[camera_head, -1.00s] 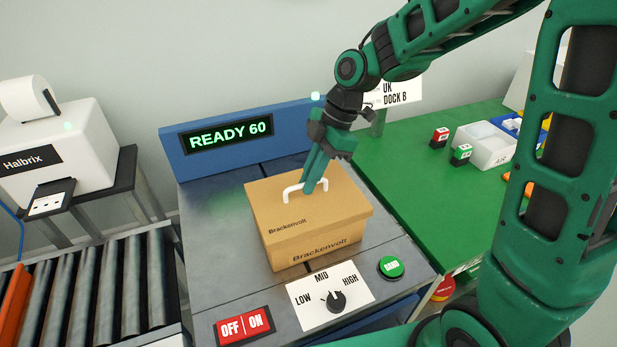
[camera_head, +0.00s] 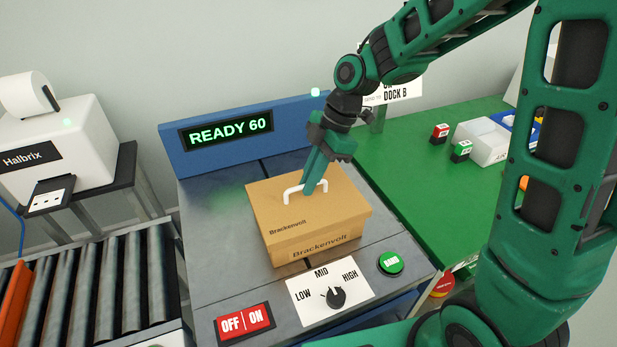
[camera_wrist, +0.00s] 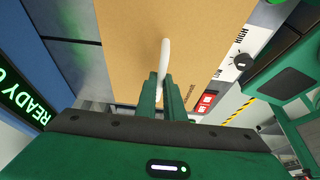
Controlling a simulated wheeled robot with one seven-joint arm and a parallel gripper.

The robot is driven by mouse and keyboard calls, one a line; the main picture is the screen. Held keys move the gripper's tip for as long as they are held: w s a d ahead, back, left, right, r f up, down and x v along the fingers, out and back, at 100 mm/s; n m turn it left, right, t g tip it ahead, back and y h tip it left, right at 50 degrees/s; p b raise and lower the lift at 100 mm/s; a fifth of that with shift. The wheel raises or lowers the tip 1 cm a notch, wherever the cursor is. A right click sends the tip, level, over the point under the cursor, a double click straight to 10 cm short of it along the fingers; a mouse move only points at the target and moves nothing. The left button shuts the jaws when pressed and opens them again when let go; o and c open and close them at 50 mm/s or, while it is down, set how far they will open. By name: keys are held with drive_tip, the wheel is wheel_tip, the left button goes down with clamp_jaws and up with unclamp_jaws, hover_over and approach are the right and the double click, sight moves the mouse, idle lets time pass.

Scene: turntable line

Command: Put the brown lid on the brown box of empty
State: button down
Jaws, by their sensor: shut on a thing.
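The brown lid (camera_head: 290,219) has a white handle (camera_head: 289,197) on top and "Brackenvolt" printed on it. It sits on the brown box (camera_head: 325,254), which stands on the grey machine top. The lid looks level on the box, with no clear gap between them. My gripper (camera_head: 309,190) points down at the lid and is shut on the white handle. In the wrist view, the fingers (camera_wrist: 165,88) close around the handle (camera_wrist: 165,60), above the brown lid (camera_wrist: 125,50). The inside of the box is hidden.
A display (camera_head: 230,131) reads "READY 60". A LOW-MID-HIGH dial (camera_head: 336,297), a red OFF/ON switch (camera_head: 245,323) and a green button (camera_head: 391,262) lie in front of the box. A roller conveyor (camera_head: 105,285) is at left, a green table (camera_head: 405,180) at right.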

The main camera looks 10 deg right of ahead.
drive_tip(key=shift+f, duration=0.8)
idle(0.5)
drive_tip(key=c, duration=1.8)
unclamp_jaws()
drive_tip(key=shift+r, duration=0.1)
